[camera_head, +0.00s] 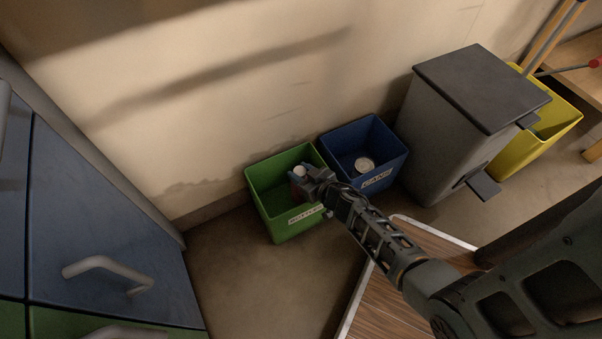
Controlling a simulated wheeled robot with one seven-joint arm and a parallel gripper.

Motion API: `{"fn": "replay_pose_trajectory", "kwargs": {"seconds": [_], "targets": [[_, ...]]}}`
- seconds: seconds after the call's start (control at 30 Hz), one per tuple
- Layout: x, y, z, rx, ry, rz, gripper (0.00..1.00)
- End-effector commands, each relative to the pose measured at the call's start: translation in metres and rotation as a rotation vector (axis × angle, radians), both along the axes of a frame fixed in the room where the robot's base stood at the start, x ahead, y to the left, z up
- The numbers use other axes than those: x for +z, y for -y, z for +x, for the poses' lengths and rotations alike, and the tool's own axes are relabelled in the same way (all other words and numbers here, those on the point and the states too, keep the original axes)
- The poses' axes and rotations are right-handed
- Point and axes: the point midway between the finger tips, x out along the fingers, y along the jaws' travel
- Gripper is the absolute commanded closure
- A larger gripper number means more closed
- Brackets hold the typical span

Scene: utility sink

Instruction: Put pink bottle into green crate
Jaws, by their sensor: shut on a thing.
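The green crate (265,198) stands on the floor by the wall, with a white label on its front. My gripper (308,181) is over the right part of the green crate's opening. It is shut on the pink bottle (297,185), which shows only as a small pinkish patch with a pale round top beside the fingers. The rest of the bottle is hidden by my gripper and arm. I cannot tell how far down inside the crate the bottle is.
A blue crate (341,147) with a round pale thing (364,164) in it stands right of the green one. A grey pedal bin (446,128) and a yellow container (563,118) stand further right. Blue cabinets (100,230) are at left. A wooden surface (395,295) lies below my arm.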

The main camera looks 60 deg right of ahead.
Motion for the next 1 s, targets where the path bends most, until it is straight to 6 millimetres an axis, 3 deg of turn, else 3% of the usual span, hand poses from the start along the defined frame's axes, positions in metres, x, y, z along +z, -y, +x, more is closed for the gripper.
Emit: {"fn": "replay_pose_trajectory", "kwargs": {"seconds": [0.53, 0.57, 0.8, 1.0], "targets": [[-0.012, 0.0, 0.0, 0.0, 0.0, 0.0, 1.0], [-0.012, 0.0, 0.0, 0.0, -0.001, 0.0, 0.56], [-0.013, 0.0, -0.001, 0.0, -0.002, 0.001, 0.33], [-0.014, -0.001, -0.001, -0.001, -0.004, 0.0, 0.32]]}}
